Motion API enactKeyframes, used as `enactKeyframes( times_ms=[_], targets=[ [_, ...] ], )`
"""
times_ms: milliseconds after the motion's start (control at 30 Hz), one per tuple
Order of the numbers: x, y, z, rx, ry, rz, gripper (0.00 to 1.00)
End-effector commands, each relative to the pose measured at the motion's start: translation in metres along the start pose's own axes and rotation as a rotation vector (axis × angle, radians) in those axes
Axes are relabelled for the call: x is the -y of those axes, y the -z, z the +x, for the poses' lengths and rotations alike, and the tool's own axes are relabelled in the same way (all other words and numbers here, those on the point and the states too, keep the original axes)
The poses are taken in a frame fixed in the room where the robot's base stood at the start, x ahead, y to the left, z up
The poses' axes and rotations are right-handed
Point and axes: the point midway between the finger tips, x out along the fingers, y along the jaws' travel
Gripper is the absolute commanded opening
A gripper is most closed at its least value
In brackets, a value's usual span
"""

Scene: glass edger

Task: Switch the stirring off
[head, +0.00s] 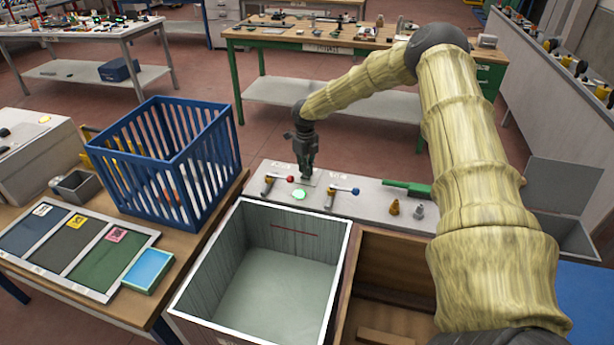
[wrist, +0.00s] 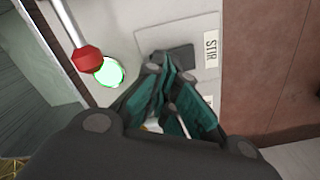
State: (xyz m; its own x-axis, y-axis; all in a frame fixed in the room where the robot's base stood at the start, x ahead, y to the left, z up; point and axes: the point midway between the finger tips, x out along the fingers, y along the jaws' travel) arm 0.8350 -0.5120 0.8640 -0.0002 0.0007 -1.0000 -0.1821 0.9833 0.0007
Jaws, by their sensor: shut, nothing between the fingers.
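My gripper (head: 306,176) points down over the grey panel (head: 325,206) behind the open tank. Its fingers are shut and empty. In the wrist view my gripper's fingertips (wrist: 168,72) are at the edge of a dark switch (wrist: 178,58) and partly cover it. I cannot tell whether they touch it. A label reading STIR (wrist: 210,50) is beside the switch. A round green lamp (wrist: 108,71) is lit near it, and it also shows in the head view (head: 299,194). The switch is hidden by my gripper in the head view.
A red-knobbed lever (wrist: 88,58) is close to the lamp; a blue-knobbed lever (head: 355,191) stands to the right. The open grey tank (head: 195,295) is in front of the panel. A blue crate (head: 160,160) is at left. A green-handled brush (head: 405,188) lies at the panel's right.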

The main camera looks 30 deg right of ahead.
Motion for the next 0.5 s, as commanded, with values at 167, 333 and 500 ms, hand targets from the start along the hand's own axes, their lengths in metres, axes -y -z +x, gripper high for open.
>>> enactKeyframes(
  times_ms=[167,333,500],
  targets=[
    [0.0001,0.0001,0.0035,0.000,0.000,0.000,0.00],
    [0.0001,0.0000,0.0060,0.000,0.000,0.000,0.00],
    [0.0002,0.0000,0.0085,0.000,0.000,0.000,0.00]
  ],
)
